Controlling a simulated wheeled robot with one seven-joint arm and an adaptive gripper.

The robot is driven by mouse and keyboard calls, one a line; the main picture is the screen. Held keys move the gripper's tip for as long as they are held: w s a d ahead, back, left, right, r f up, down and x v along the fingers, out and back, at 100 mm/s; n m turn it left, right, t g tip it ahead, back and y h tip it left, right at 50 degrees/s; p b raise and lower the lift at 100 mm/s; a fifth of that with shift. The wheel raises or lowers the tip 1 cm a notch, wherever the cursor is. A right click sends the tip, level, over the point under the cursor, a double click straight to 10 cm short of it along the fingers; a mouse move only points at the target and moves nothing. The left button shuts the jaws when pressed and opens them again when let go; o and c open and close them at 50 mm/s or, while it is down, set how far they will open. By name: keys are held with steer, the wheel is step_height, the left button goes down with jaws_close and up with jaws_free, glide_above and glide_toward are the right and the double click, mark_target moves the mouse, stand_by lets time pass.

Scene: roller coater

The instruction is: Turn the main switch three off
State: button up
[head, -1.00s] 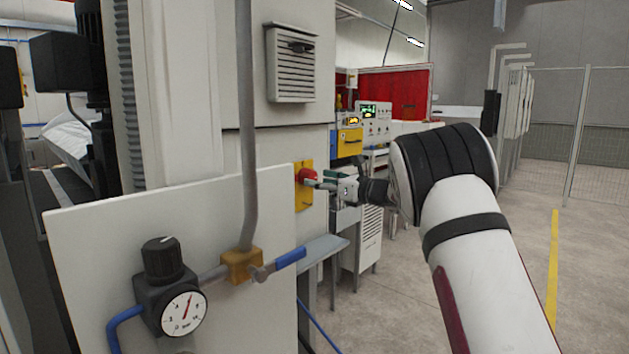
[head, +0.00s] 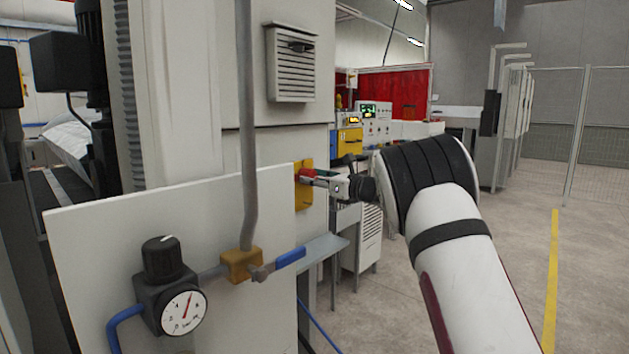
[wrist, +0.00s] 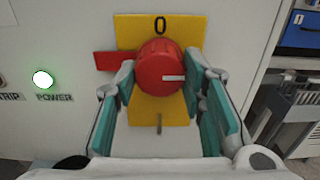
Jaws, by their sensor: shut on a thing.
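The main switch is a red rotary knob (wrist: 158,66) on a yellow plate (wrist: 190,30) with a black 0 at the top and an I-like mark below. A red tab (wrist: 112,62) sticks out left of the knob. The knob's white line is about horizontal, on its right side. My gripper (wrist: 162,82) is shut on the knob, one teal-padded finger on each side. In the head view, my gripper (head: 318,178) reaches the red knob (head: 305,174) from the right; its fingers partly hide the knob.
A green-lit POWER lamp (wrist: 42,78) is on the panel left of the switch. In the head view, a white board with a pressure gauge (head: 184,312) and a grey pipe (head: 245,130) stand in front. Open floor (head: 500,260) lies right.

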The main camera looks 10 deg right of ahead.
steer(key=shift+b, duration=0.4)
steer(key=shift+w+n+b, duration=0.1)
steer(key=shift+n+b, duration=8.9)
steer(key=shift+b, duration=1.9)
steer(key=shift+r, duration=0.1)
steer(key=o, duration=1.1)
steer(key=shift+o, duration=0.2)
steer(key=shift+d, duration=0.1)
